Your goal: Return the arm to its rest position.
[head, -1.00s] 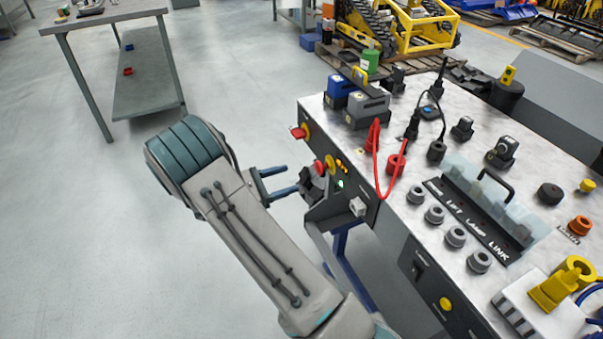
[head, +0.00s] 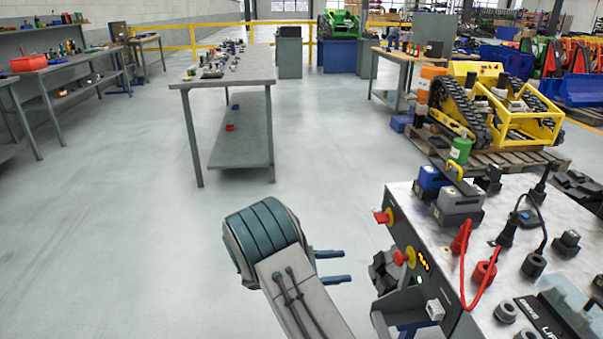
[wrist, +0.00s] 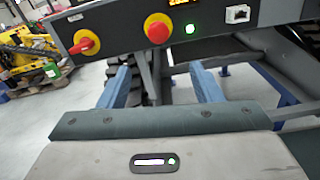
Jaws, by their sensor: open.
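My gripper (head: 331,267) shows in the head view at the end of my grey and teal arm, left of the bench's front panel. Its two blue fingers are apart with nothing between them. In the wrist view my gripper (wrist: 165,88) also shows open and empty, with its fingers pointing under the panel's lower edge. A gap to the panel shows in the head view.
The control bench (head: 402,238) stands close on the right, with a red knob, a red-yellow button (wrist: 158,28) and a red cable (head: 470,285). A grey table (head: 225,82) stands farther back. A yellow tracked carrier (head: 490,108) sits on a pallet. Floor left of my arm is clear.

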